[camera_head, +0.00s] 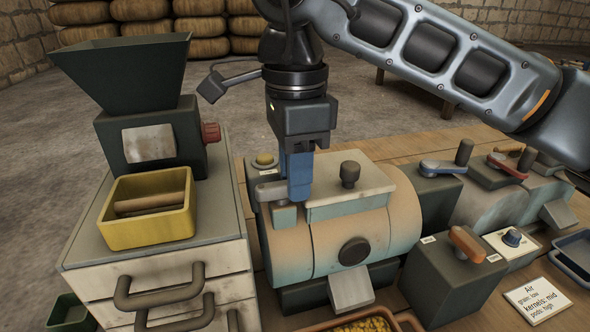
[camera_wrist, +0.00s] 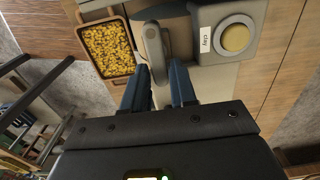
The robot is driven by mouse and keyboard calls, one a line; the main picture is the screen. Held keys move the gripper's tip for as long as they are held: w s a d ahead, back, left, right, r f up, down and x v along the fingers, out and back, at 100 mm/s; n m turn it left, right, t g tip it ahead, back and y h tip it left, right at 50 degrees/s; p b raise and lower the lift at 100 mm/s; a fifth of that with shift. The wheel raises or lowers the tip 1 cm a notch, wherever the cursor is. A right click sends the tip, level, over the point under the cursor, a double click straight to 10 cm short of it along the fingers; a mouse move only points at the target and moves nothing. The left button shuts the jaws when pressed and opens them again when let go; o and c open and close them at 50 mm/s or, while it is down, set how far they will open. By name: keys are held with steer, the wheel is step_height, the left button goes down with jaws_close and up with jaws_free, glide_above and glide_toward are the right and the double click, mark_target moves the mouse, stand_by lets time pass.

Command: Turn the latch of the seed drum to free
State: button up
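The seed drum (camera_head: 285,250) is a beige and teal rounded housing with a dark knob on its front and a pale lid on top. Its latch, a short grey lever (camera_head: 270,190), sits at the drum's upper left. In the wrist view the lever (camera_wrist: 154,45) points toward my gripper. My gripper (camera_head: 299,190) points down over the latch, its blue fingers hiding part of it. In the wrist view the fingers (camera_wrist: 160,80) are apart, with the lever's end between their tips. I cannot tell whether they touch it.
A yellow box (camera_head: 150,228) stands on the drawer cabinet at left, below a dark hopper (camera_head: 125,70). A round yellow button (camera_wrist: 235,38) labelled "clay" is beside the latch. A tray of yellow kernels (camera_wrist: 108,48) lies before the drum. Other levered machines stand at right.

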jaws_close()
steer(key=shift+m, duration=0.4)
steer(key=m+b, duration=0.1)
steer(key=m, duration=0.1)
steer(key=shift+s+d+f+m+b, duration=0.1)
steer(key=shift+s+m+b, duration=0.1)
steer(key=shift+m+b, duration=0.2)
steer(key=m+b, duration=0.1)
steer(key=m, duration=0.3)
steer(key=shift+s+b, duration=0.35)
steer(key=shift+b, duration=0.05)
steer(key=m, duration=0.2)
steer(key=m+b, duration=0.1)
steer(key=m, duration=0.1)
steer(key=m+b, duration=0.1)
steer(key=m, duration=0.1)
steer(key=shift+s+a, duration=0.35)
steer(key=shift+s+a+m+b, duration=0.15)
steer(key=shift+m+b, duration=0.4)
steer(key=shift+m, duration=0.55)
steer(key=shift+a+m+b, duration=0.2)
steer(key=shift+m+b, duration=0.35)
steer(key=shift+m, duration=0.55)
